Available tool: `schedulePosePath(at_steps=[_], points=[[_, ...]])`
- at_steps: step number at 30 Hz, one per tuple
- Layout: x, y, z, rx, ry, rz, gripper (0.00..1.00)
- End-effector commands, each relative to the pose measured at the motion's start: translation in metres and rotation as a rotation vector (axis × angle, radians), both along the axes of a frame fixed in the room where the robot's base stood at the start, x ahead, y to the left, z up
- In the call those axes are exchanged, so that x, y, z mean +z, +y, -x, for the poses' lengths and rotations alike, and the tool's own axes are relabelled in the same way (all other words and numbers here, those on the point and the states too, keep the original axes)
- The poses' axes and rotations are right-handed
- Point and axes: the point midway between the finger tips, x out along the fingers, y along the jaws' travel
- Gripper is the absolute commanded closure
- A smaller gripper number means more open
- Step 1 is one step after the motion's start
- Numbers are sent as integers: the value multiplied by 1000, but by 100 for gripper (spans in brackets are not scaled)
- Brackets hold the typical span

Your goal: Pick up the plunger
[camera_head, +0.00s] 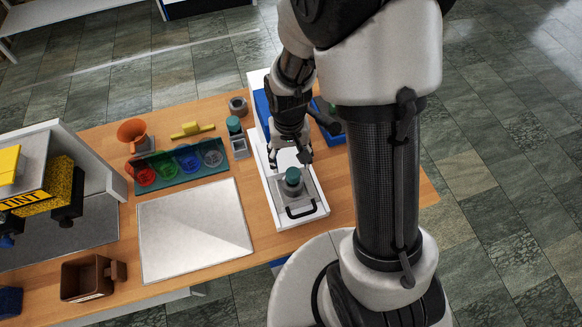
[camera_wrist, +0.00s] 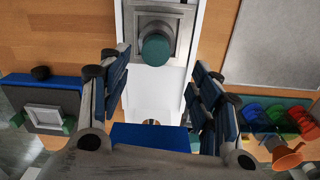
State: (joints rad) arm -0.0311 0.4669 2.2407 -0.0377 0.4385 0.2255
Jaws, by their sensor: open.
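A grey plunger with a teal round knob (camera_head: 292,177) stands upright on a grey square part at the near end of a white press (camera_head: 317,208). In the wrist view the teal knob (camera_wrist: 155,48) shows at the top centre, on its grey square (camera_wrist: 181,24). My gripper (camera_head: 287,157) is open and empty, pointing down over the press just behind the knob. In the wrist view its two fingers (camera_wrist: 158,72) are spread wide, with the knob beyond the tips, between their lines. I cannot tell whether the fingertips clear the knob's height.
A similar teal-topped grey piece (camera_head: 235,127) stands left of the press. A green rack (camera_head: 177,165) with coloured cups, an orange funnel (camera_head: 131,132) and a yellow tool (camera_head: 192,130) lie farther left. A light grey plate (camera_head: 193,229) lies flat left of the press.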

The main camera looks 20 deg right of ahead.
Motion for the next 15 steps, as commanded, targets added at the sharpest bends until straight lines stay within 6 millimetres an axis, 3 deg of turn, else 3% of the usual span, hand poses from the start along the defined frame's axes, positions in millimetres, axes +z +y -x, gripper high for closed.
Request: schedulePosePath(at_steps=[3,11,15], points=[[-22,-1,1,0,3,1,42],[-42,-2,1,-1,1,0,42],[-64,-6,3,0,4,0,42]])
